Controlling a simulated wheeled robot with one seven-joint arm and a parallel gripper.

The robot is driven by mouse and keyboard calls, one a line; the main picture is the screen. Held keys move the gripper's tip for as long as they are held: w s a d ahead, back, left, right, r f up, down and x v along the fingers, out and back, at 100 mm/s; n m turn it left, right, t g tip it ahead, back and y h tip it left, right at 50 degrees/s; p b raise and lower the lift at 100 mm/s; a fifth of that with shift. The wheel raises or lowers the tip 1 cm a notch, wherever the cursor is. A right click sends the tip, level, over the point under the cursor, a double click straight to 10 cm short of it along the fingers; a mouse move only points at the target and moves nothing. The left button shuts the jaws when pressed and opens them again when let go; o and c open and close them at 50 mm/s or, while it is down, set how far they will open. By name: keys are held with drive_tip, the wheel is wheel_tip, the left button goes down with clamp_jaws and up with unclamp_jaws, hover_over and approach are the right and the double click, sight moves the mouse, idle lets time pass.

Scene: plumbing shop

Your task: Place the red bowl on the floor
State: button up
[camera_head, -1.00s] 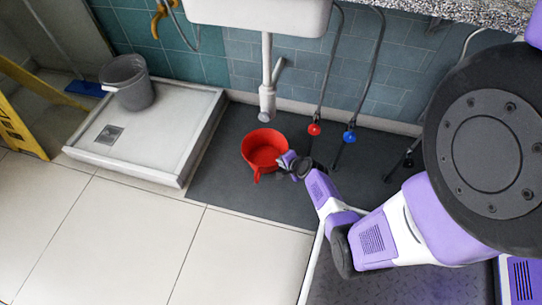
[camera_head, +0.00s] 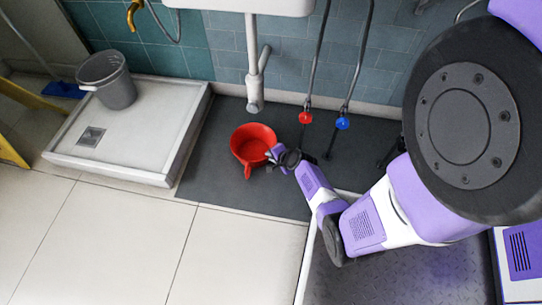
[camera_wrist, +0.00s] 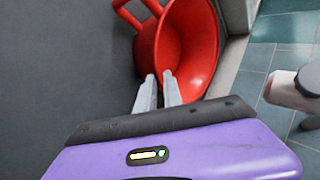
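The red bowl (camera_head: 252,138) has a handle and is seen over the dark grey floor strip below the sink in the head view. I cannot tell whether it touches the floor. My gripper (camera_head: 274,156) is at its right edge. In the wrist view the bowl (camera_wrist: 202,45) is seen tilted, with its handle at upper left. My gripper's fingers (camera_wrist: 160,84) are close together at the bowl's rim, one outside and one inside, and appear shut on it. The floor (camera_head: 212,185) is dark grey around the bowl.
A grey bucket (camera_head: 110,82) stands on a raised white tray (camera_head: 140,128) at left. A sink drain pipe (camera_head: 253,70) and hoses with red (camera_head: 305,118) and blue (camera_head: 342,123) knobs are behind. Pale tiles (camera_head: 115,235) in front are clear.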

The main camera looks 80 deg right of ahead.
drive_tip(key=shift+o, duration=1.1)
drive_tip(key=shift+r, duration=0.15)
drive_tip(key=p+v, duration=0.7)
drive_tip(key=v, duration=0.5)
drive_tip(key=s+a+r+n+t, duration=0.1)
drive_tip(key=a+r+n, duration=0.5)
drive_tip(key=a, duration=0.3)
drive_tip(key=s+a+r+n+t, duration=0.1)
drive_tip(key=a+r+n+t, duration=0.1)
drive_tip(key=a+r+n, duration=0.55)
drive_tip(key=s+a+r+n+t+y, duration=0.1)
drive_tip(key=a+r+n, duration=0.4)
drive_tip(key=r, duration=0.8)
drive_tip(key=s+a+r+n+t+y, duration=0.1)
drive_tip(key=a+r+n+t+y, duration=0.3)
drive_tip(key=a+r, duration=0.6)
wheel_tip(320, 180, up, 3)
drive_tip(key=shift+s+r+n, duration=0.1)
drive_tip(key=shift+s+n, duration=0.3)
drive_tip(key=shift+n, duration=0.85)
